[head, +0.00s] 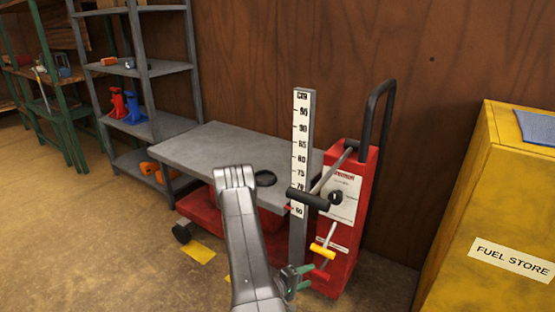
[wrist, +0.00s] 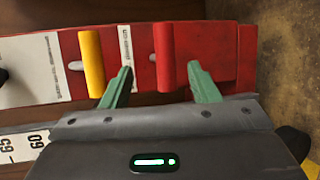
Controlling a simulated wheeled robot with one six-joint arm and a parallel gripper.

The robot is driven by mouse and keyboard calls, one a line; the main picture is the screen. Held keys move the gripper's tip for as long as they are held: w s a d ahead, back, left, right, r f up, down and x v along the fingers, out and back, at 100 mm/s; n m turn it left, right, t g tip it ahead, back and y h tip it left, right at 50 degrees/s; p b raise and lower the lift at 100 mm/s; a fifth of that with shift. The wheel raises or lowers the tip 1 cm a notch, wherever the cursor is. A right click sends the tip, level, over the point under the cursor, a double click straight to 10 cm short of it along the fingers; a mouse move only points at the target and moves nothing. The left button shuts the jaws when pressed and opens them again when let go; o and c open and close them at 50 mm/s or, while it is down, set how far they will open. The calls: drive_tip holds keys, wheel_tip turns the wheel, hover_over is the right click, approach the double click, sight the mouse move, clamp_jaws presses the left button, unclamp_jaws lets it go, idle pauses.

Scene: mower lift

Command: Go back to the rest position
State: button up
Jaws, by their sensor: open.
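My gripper (head: 300,276) is open at the red column of the mower lift (head: 345,215), low on its front. In the wrist view its green fingers (wrist: 160,80) stand on either side of a red handle (wrist: 163,60), apart from it in the picture; depth is hard to judge. A yellow handle (wrist: 92,62) is just left of the fingers; it also shows in the head view (head: 322,251). The lift's grey platform (head: 225,150) is bare except for a small dark object. A white scale (head: 301,140) stands upright before the column.
My arm reaches across in front of the platform. A black-gripped lever (head: 308,199) juts out above the handles. A yellow fuel store cabinet (head: 500,215) stands at right, with a blue cloth (head: 536,128) on top. Grey shelves (head: 150,70) stand behind left. The left floor is clear.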

sight(316, 273)
drive_tip(key=shift+b+x, duration=0.55)
drive_tip(key=shift+x, duration=2.6)
